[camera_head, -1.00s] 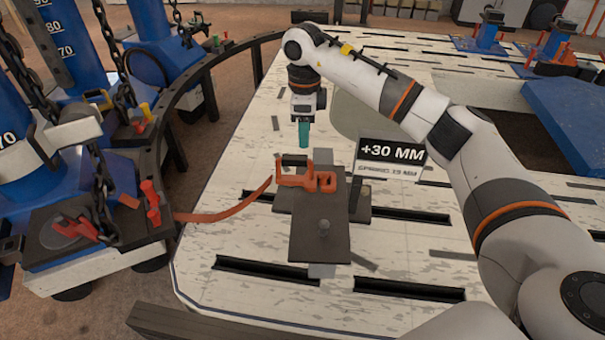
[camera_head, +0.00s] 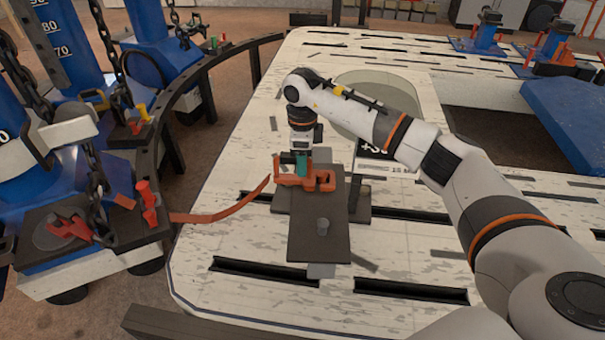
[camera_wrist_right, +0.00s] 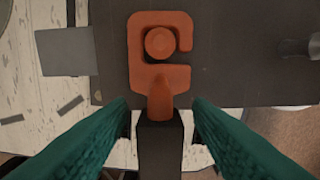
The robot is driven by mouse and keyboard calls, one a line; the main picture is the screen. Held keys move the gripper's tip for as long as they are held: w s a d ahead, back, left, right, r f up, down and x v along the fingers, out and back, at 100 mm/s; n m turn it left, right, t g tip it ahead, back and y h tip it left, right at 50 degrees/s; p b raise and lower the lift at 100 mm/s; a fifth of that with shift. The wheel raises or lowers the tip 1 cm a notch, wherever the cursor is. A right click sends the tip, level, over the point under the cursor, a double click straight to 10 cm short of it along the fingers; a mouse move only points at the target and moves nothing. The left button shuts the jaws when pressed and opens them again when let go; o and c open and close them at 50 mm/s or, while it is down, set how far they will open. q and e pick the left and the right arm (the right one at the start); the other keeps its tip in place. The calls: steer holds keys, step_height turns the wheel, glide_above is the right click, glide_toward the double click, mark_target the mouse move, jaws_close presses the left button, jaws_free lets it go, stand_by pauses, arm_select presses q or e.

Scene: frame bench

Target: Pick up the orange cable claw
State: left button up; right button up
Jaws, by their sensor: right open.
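The orange cable claw (camera_head: 318,181) lies on a dark plate (camera_head: 318,238) on the white bench. In the right wrist view the claw (camera_wrist_right: 176,78) has a hooked shape around a round orange knob (camera_wrist_right: 159,43), with a dark handle (camera_wrist_right: 160,145) toward the bottom. My right gripper (camera_head: 302,172) has teal fingers and is down at the claw's left end. In the wrist view its fingers (camera_wrist_right: 160,118) are open, one on each side of the dark handle, apart from it. My left gripper is not in view.
A black sign (camera_head: 373,152), partly hidden by my right arm, stands behind the plate. Dark slots (camera_head: 410,291) cross the bench. A blue block (camera_head: 570,110) lies at right.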

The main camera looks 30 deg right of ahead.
jaws_close()
steer(key=shift+r, duration=0.15)
